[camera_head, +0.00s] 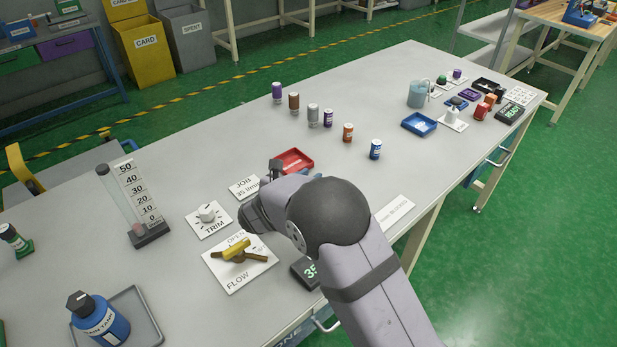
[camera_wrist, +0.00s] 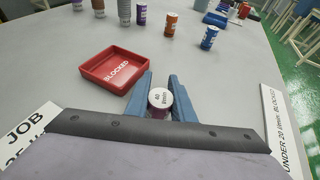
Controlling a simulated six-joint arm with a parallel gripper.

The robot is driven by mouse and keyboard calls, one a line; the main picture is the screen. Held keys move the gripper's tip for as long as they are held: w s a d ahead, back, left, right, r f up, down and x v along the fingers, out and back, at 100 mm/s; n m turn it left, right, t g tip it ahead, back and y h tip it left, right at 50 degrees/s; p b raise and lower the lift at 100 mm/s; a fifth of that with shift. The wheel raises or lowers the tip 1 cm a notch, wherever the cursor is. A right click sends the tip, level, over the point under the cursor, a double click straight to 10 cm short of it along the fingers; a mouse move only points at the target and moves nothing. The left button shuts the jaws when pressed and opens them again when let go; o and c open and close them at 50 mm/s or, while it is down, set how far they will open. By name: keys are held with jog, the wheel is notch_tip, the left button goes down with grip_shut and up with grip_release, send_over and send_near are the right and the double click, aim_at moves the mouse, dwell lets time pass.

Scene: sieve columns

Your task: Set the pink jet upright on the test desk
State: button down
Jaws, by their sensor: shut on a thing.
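The pink jet (camera_wrist: 160,104) is between the two blue fingers of my gripper (camera_wrist: 161,92) in the wrist view. It looks upright, with its white printed cap facing up and a strip of dark pinkish body below. My gripper is shut on it. Its base is hidden, so I cannot tell whether it touches the desk. In the head view my arm hides the jet. The grey test desk (camera_head: 225,145) lies below, and also shows in the wrist view (camera_wrist: 228,88).
The red BLOCKED tray (camera_wrist: 112,69) lies just left of my gripper. Several jets stand beyond, including orange (camera_head: 348,133) and blue (camera_head: 375,150). The JOB card (camera_wrist: 28,133), TRIM knob (camera_head: 207,213) and yellow FLOW valve (camera_head: 236,248) are nearby. Bare desk lies ahead.

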jog(key=c, duration=1.5)
grip_release()
jog(key=shift+c, duration=0.2)
jog(key=shift+r, duration=0.2)
jog(key=v, duration=1.2)
jog(key=shift+a, duration=0.1)
